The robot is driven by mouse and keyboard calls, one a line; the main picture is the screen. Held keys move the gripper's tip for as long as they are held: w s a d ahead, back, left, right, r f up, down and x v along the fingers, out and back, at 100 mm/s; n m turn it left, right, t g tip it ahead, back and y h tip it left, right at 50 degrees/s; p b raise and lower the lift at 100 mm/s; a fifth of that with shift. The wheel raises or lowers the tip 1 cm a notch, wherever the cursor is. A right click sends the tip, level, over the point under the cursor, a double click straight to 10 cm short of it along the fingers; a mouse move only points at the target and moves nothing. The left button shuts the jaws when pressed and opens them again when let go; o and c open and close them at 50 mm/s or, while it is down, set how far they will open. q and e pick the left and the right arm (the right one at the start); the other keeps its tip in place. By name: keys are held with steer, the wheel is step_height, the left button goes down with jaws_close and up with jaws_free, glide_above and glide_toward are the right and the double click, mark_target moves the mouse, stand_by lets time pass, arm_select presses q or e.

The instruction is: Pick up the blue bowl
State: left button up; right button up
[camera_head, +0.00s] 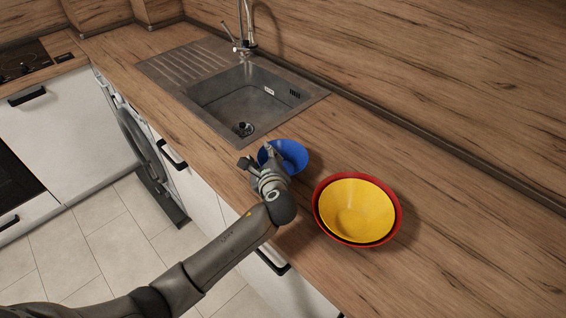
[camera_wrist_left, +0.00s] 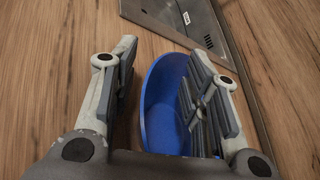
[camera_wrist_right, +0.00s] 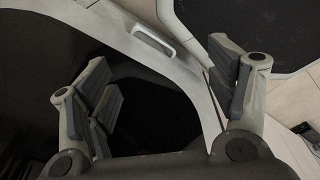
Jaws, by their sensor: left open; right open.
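The blue bowl (camera_head: 294,153) stands on the wooden counter (camera_head: 450,200), just in front of the sink. My left gripper (camera_head: 258,160) is over the bowl's near left side and hides part of it. In the left wrist view the bowl (camera_wrist_left: 158,105) shows between the open fingers of my left gripper (camera_wrist_left: 155,90). Its rim and wall lie close to the right finger, which covers part of it; I cannot tell whether they touch. My right gripper (camera_wrist_right: 165,95) is open and empty in the right wrist view, away from the counter top.
A yellow bowl (camera_head: 355,208) sits inside a red bowl (camera_head: 317,208) to the right of the blue bowl. The sink (camera_head: 215,95) with its tap (camera_head: 245,30) lies behind. The counter right of the bowls is clear. The right wrist view shows a washing machine door (camera_wrist_right: 190,60).

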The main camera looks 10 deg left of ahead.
arm_select(q)
steer(key=shift+w, duration=0.15)
jaws_close()
steer(key=shift+r, duration=0.1)
stand_by(0.3)
